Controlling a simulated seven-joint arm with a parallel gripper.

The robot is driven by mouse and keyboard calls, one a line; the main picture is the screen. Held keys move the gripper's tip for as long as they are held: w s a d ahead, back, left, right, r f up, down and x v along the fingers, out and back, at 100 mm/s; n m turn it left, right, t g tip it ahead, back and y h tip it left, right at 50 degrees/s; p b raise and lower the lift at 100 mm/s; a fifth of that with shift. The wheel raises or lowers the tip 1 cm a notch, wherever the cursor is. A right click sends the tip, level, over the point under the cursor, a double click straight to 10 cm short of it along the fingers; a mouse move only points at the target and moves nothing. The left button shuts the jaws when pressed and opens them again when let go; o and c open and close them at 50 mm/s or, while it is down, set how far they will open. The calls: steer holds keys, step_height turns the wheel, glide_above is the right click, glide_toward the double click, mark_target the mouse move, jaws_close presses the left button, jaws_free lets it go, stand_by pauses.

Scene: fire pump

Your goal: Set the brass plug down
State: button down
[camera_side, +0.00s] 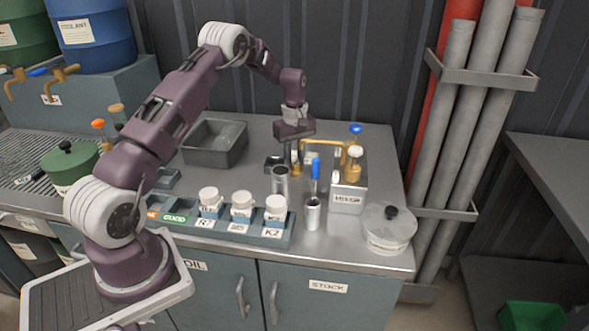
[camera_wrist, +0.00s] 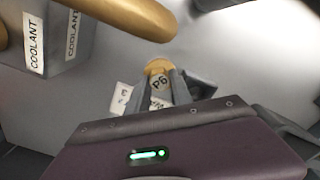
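The brass plug (camera_wrist: 159,68), with a P6 label on its face, sits between the fingers of my gripper (camera_wrist: 166,88) in the wrist view. The fingers look closed on its sides. In the side view my gripper (camera_side: 296,160) points down low over the back of the steel counter, with a small brass bit (camera_side: 296,171) at its fingertips. I cannot tell whether the plug touches the counter. A small dark holder (camera_side: 274,163) is just left of the fingertips, partly hidden.
A grey box with a brass pipe (camera_side: 348,192) stands right of my gripper; its coolant-labelled side (camera_wrist: 52,38) is close in the wrist view. A metal cup (camera_side: 280,180) stands in front. A rack of white-capped jars (camera_side: 228,226) lines the front; a grey bin (camera_side: 214,143) is left.

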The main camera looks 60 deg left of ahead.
mark_target(294, 162)
step_height(294, 162, up, 9)
steer(key=s+a+r+n, duration=0.2)
steer(key=s+a, duration=0.1)
steer(key=s, duration=0.5)
steer(key=s+d+n, duration=0.1)
steer(key=s+n, duration=0.1)
steer(key=s, duration=0.9)
steer(key=shift+n, duration=0.3)
steer(key=f, duration=0.6)
steer(key=s+f, duration=0.1)
steer(key=f, duration=0.3)
steer(key=shift+d, duration=0.3)
steer(key=shift+f, duration=0.35)
